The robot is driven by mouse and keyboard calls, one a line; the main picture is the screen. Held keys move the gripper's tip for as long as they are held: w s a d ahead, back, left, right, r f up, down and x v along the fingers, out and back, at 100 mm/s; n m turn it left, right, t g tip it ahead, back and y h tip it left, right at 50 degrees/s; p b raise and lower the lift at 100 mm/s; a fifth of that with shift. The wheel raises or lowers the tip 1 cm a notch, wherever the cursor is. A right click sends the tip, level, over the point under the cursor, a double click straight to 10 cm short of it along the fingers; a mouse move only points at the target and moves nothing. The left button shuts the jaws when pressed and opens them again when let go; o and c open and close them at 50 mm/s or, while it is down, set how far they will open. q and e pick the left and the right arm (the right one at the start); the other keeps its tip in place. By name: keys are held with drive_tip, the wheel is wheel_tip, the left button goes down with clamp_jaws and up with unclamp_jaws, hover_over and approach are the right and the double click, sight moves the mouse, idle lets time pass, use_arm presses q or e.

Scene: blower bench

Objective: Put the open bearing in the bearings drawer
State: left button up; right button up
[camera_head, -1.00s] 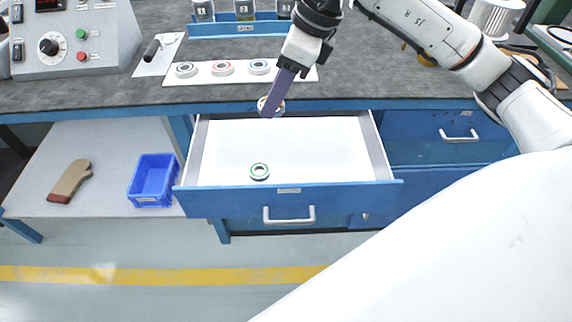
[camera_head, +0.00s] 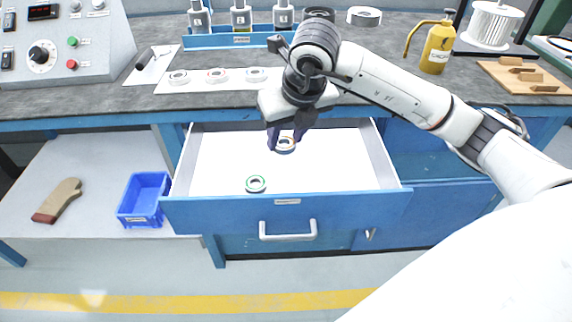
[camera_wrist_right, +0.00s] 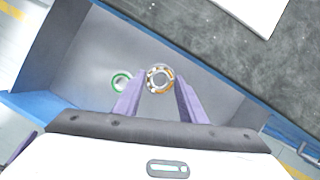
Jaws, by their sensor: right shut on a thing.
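The open bearing (camera_head: 285,145), a ring with an orange-brown cage and visible balls, is held between the purple fingertips of my right gripper (camera_head: 287,138). In the right wrist view the bearing (camera_wrist_right: 160,78) sits between the two fingertips (camera_wrist_right: 160,84). My right gripper is shut on it, inside the outline of the pulled-out bearings drawer (camera_head: 222,180). Whether the bearing touches the drawer floor is hard to tell. A green-ringed bearing (camera_head: 256,184) lies on the white drawer floor, nearer the front; it also shows in the right wrist view (camera_wrist_right: 121,82). My left gripper is not in view.
Several bearings lie on a white strip (camera_head: 200,87) on the bench above the drawer. A blue bottle rack (camera_head: 230,41) stands behind them. Much of the drawer floor is bare.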

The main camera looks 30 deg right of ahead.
sight(283, 168)
wheel_tip(283, 168, down, 3)
drive_tip(key=shift+r, duration=0.1)
wheel_tip(283, 168, down, 4)
drive_tip(key=shift+f+b, duration=0.2)
drive_tip(key=shift+b, duration=0.4)
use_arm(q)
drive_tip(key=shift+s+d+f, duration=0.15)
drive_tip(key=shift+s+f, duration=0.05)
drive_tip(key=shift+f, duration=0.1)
use_arm(e)
drive_tip(key=o, duration=1.1)
drive_tip(key=shift+o, duration=0.2)
drive_tip(key=shift+r, duration=0.15)
use_arm(q)
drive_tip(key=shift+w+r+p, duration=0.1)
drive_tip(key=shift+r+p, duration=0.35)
drive_tip(key=shift+p, duration=0.8)
use_arm(e)
drive_tip(key=v, duration=1.1)
drive_tip(key=shift+s+r, duration=0.25)
drive_tip(key=shift+r, duration=0.05)
